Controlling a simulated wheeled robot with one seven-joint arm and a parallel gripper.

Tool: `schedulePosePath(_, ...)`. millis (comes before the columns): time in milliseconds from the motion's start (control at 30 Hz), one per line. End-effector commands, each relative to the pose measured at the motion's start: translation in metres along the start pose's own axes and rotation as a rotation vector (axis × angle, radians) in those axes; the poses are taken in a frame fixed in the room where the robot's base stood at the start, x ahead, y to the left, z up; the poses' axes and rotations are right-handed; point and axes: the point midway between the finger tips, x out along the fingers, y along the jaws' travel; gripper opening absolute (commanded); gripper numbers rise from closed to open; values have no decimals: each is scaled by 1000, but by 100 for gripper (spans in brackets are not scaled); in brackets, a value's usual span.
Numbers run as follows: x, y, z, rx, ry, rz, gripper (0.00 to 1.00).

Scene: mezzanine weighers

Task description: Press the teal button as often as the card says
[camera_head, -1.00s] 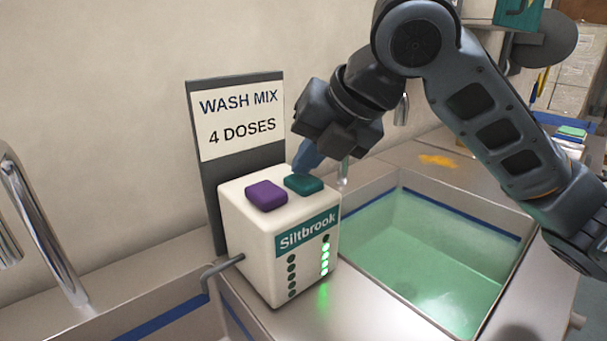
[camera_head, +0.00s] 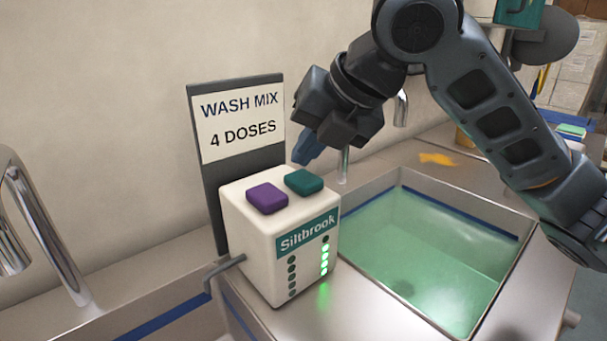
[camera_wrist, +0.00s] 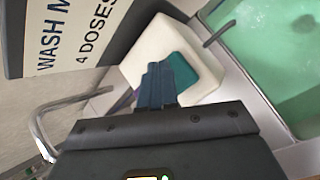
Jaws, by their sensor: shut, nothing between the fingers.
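The teal button (camera_head: 304,181) is on top of the white Siltbrook box (camera_head: 255,228), right of the purple button (camera_head: 267,198). It stands raised. My gripper (camera_head: 301,158) is shut and empty, its blue fingertips just above and behind the teal button, apparently apart from it. In the wrist view the shut fingers (camera_wrist: 155,72) point toward the teal button (camera_wrist: 182,76) and hide the purple one almost wholly. The card (camera_head: 240,120) behind the box reads "WASH MIX 4 DOSES". On the box front, several green lights are lit in the right column below a dark one; the left column is dark.
A sink basin with green liquid (camera_head: 430,255) lies right of the box. A chrome tap (camera_head: 45,225) and another basin are at the left. The card's grey backboard (camera_head: 212,190) stands close behind the box. A thin grey lever (camera_head: 222,268) sticks out of its left side.

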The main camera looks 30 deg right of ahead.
Motion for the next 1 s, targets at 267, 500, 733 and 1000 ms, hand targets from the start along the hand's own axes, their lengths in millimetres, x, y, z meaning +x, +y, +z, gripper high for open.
schedulePosePath(267,-17,9,9,0,0,0,0)
schedulePosePath(500,-34,19,19,0,-1,1,0)
schedulePosePath(733,-40,22,22,0,0,0,0)
schedulePosePath(1000,-40,21,21,0,0,0,0)
